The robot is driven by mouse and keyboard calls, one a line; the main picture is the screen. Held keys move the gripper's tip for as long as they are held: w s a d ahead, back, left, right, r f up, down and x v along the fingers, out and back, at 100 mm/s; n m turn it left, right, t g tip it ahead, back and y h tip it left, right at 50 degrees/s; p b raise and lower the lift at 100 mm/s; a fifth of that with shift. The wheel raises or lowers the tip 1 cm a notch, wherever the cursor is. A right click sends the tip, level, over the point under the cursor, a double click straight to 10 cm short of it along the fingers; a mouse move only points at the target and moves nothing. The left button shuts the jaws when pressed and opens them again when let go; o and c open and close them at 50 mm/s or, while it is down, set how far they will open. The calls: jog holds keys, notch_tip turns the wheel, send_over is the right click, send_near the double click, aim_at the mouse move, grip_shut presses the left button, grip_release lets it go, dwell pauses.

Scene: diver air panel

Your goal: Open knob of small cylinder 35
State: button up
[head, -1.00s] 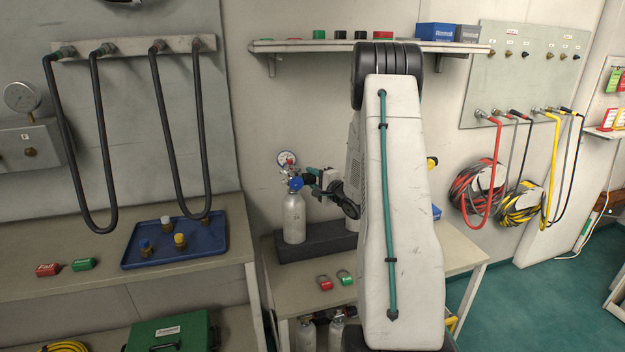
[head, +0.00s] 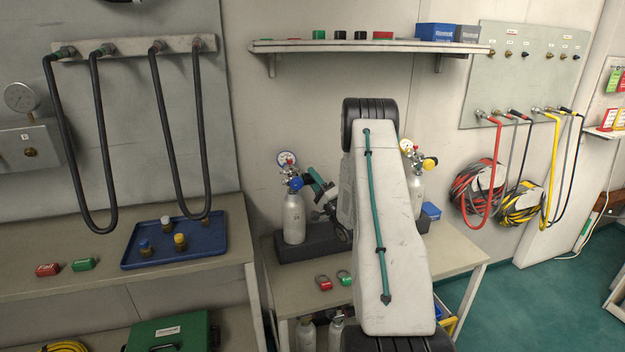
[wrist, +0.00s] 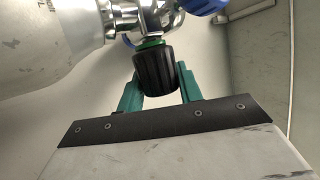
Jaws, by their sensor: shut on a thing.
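A small grey cylinder (head: 293,218) stands upright at the left of a dark block on the bench. Its valve carries a round gauge (head: 287,160) and a blue knob (head: 296,183). In the wrist view, a black ribbed knob (wrist: 155,75) with a green ring sticks out of the chrome valve beside the cylinder body (wrist: 45,30). My gripper (wrist: 160,88) has its teal fingers on both sides of this black knob and is shut on it. In the head view, my gripper (head: 311,182) reaches the valve from the right, tilted. The number on the cylinder is not readable.
A second cylinder (head: 417,192) with a yellow knob stands to the right, partly behind my arm. A blue tray (head: 215,245) with fittings sits on the left bench. A shelf (head: 300,45) hangs above.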

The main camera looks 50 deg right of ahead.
jog(key=shift+n+y, duration=0.3)
jog(key=o, duration=1)
